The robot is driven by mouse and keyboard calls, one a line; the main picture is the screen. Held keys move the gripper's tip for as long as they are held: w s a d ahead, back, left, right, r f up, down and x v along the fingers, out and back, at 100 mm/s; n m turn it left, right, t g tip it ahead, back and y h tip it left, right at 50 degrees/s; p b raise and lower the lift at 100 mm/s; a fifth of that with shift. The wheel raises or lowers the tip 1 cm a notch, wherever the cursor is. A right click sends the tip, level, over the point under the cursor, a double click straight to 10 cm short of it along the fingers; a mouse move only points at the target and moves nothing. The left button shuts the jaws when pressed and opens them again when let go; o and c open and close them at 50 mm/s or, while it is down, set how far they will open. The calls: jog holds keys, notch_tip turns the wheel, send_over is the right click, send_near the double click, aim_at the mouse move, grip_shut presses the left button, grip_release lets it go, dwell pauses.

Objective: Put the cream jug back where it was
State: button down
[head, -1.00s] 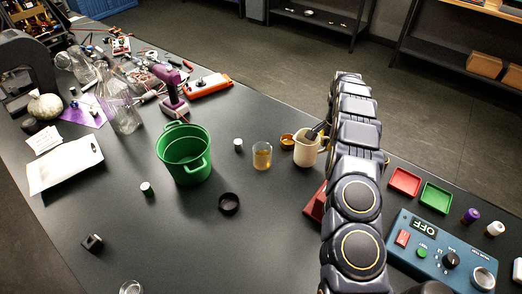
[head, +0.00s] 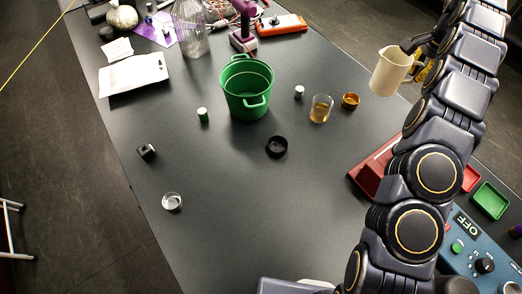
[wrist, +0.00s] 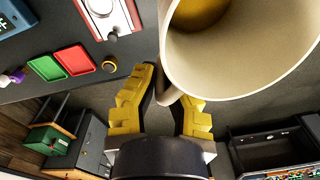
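The cream jug (head: 389,73) is held up in the air near the right edge of the dark table in the head view. My gripper (head: 420,62) is at its right side, at the handle. In the wrist view my gripper (wrist: 165,100) has its yellow fingers on either side of the jug's handle. The cream jug (wrist: 235,60) fills the upper right there, its wide mouth facing the camera and a brownish-yellow colour inside. The jug looks slightly tilted in the head view. My arm hides part of the table's right side.
On the table (head: 240,215), a glass beaker of amber liquid (head: 320,109) and an amber dish (head: 350,101) stand below the jug. A green bucket (head: 246,90) is left of them. A red device (head: 372,170) and a blue control box (head: 466,250) flank my arm. The front middle is clear.

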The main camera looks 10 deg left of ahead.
jog(key=shift+r, duration=0.85)
jog(key=s+a+r+n, duration=0.1)
jog(key=s+a+n, duration=0.2)
jog(key=a, duration=1.1)
jog(key=s+a+n, duration=0.2)
jog(key=s+a, duration=0.1)
jog(key=a, duration=1.1)
jog(key=s+a+f+n, duration=0.15)
jog(key=s+a, duration=0.35)
jog(key=s, duration=0.6)
jog(key=s+a+n, duration=0.3)
jog(key=s+a, duration=0.3)
jog(key=s, duration=0.5)
jog(key=shift+m, duration=0.25)
jog(key=shift+w+a+f, duration=1.4)
jog(key=shift+w+f, duration=0.55)
jog(key=shift+f, duration=0.55)
jog(key=shift+w+a+f, duration=1.45)
jog(key=shift+w+f, duration=0.55)
jog(key=shift+f, duration=0.5)
jog(key=shift+w+a+f, duration=1.4)
jog(key=shift+w+f, duration=0.55)
jog(key=shift+f, duration=0.55)
notch_tip(320, 180, down, 3)
jog(key=shift+s+r, duration=0.1)
